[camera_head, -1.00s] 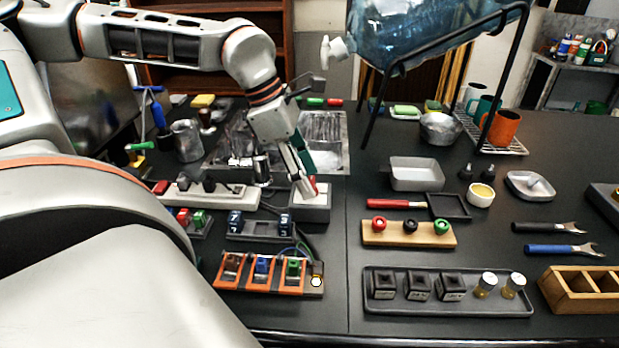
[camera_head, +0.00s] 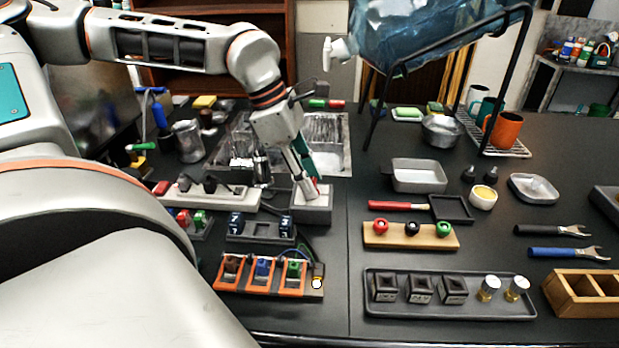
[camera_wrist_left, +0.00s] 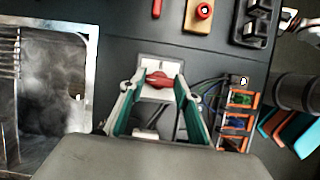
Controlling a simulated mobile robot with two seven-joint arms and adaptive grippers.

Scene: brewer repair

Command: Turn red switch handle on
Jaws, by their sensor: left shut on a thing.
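The red switch handle (camera_wrist_left: 158,79) sits on a light grey switch box (camera_wrist_left: 160,63) in the left wrist view. In the head view the box (camera_head: 313,210) stands left of the table seam, and the handle is mostly hidden by my gripper. My left gripper (camera_head: 311,191) reaches down onto the box from above. In the left wrist view its two green-padded fingers (camera_wrist_left: 158,92) lie on either side of the handle and are shut on it.
A power strip (camera_head: 205,195) lies left of the box. Numbered blocks (camera_head: 260,229) and orange-framed switches (camera_head: 262,273) with wires stand in front. A metal sink (camera_head: 335,130) is behind. A wooden board with coloured knobs (camera_head: 410,240) is to the right.

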